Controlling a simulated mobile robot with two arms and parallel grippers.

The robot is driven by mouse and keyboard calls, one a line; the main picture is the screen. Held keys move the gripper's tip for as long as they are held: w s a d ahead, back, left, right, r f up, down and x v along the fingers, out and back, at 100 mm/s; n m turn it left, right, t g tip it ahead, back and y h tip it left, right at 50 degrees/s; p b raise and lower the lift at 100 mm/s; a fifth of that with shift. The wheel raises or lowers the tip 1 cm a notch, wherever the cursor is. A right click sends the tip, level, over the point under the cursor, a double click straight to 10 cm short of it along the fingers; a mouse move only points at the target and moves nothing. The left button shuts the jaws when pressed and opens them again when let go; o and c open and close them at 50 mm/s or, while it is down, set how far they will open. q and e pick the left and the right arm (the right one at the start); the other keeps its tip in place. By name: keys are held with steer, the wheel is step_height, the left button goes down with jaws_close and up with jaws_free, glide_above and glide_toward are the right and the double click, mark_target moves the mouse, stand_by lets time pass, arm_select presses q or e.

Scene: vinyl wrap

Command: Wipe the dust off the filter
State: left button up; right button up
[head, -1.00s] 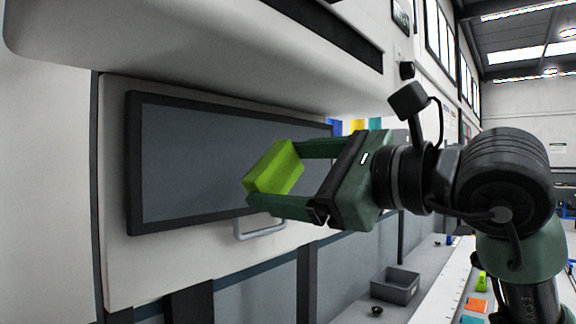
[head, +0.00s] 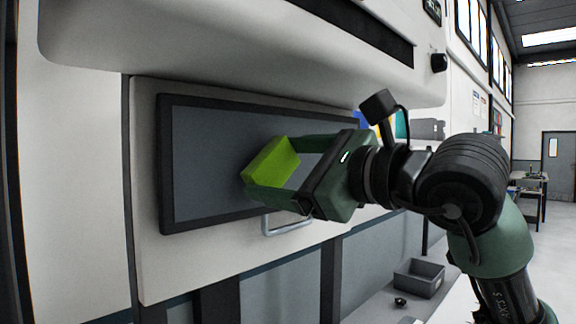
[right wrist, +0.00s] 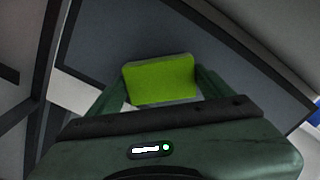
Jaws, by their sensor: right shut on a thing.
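The filter (head: 210,150) is a grey rectangular panel in a dark frame, set in the white front of a machine in the head view. It also fills much of the background in the right wrist view (right wrist: 120,45). My right gripper (head: 272,168) is shut on a lime-green block (head: 270,162), which looks like a sponge. The block is in front of the filter's middle; I cannot tell whether it touches the surface. In the right wrist view the block (right wrist: 160,80) sits between both fingers. No separate dust is clear on the panel. My left gripper is not in view.
A metal handle (head: 285,226) sticks out just below the filter. The machine's white overhang (head: 230,45) is above it. A grey bin (head: 420,277) and a small dark round item (head: 400,301) are on a low surface at the lower right.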

steer(key=shift+x, duration=0.9)
stand_by(0.4)
steer(key=shift+d, duration=0.1)
